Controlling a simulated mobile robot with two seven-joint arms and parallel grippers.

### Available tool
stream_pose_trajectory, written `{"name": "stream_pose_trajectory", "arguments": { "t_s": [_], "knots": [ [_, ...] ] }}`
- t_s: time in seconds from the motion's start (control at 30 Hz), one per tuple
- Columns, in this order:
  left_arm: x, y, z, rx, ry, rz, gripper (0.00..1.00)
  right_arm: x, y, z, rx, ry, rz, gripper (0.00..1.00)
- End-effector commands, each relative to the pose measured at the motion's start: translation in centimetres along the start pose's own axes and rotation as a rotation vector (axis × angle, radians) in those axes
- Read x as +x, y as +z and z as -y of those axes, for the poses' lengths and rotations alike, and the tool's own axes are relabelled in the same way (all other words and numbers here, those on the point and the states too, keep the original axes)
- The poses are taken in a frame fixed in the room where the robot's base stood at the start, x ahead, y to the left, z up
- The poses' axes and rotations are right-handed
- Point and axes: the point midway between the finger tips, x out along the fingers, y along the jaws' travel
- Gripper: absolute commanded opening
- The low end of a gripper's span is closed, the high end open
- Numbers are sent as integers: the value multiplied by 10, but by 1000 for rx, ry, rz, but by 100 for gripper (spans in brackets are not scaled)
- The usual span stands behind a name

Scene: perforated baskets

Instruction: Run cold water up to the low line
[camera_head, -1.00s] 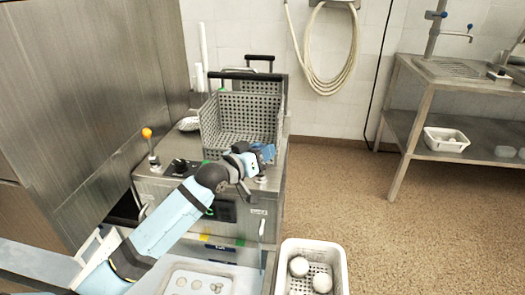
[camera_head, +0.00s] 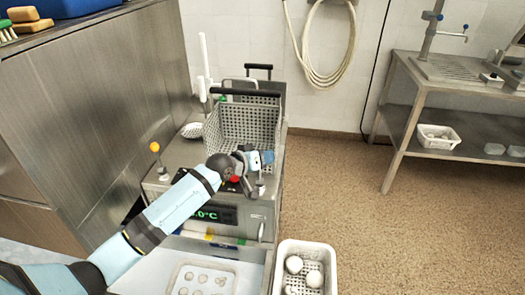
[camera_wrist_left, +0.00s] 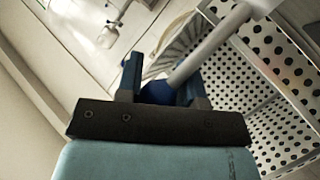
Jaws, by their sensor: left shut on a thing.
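A steel machine (camera_head: 180,162) with a perforated basket (camera_head: 243,125) on top stands in the middle of the head view. A lever with an orange knob (camera_head: 154,147) stands at its left, upright. My left gripper (camera_head: 262,159) is at the machine's front right, in front of the basket. In the left wrist view my left gripper (camera_wrist_left: 160,90) is shut on a blue knob (camera_wrist_left: 157,93) at the end of a pale metal lever (camera_wrist_left: 208,52). In the head view the gripper mostly hides this lever. The water and any low line cannot be seen. My right gripper is not in view.
A green display (camera_head: 208,213) on the machine's front is partly covered by my left arm. A white crate (camera_head: 333,280) with round pale items is at the front. A cream hose (camera_head: 330,75) hangs on the wall. A steel sink table (camera_head: 408,120) stands right; the floor between is clear.

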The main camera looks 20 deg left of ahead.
Motion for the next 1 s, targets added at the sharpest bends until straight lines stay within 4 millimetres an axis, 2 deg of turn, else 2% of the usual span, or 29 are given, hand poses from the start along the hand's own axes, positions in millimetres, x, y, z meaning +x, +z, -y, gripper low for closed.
{"name": "stream_pose_trajectory", "arguments": {
  "t_s": [0.3,0.33,0.4,0.77,0.87,1.0],
  "knots": [
    [1,1,-2,-9,4,4,0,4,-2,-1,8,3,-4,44],
    [1,1,-2,-9,4,4,39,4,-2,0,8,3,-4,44],
    [1,1,-2,-8,4,4,55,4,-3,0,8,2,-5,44],
    [-4,0,0,-4,1,3,57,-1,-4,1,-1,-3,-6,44],
    [-15,1,0,-3,1,4,57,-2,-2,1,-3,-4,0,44],
    [-44,1,0,-3,1,4,57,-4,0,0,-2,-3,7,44]
  ]
}}
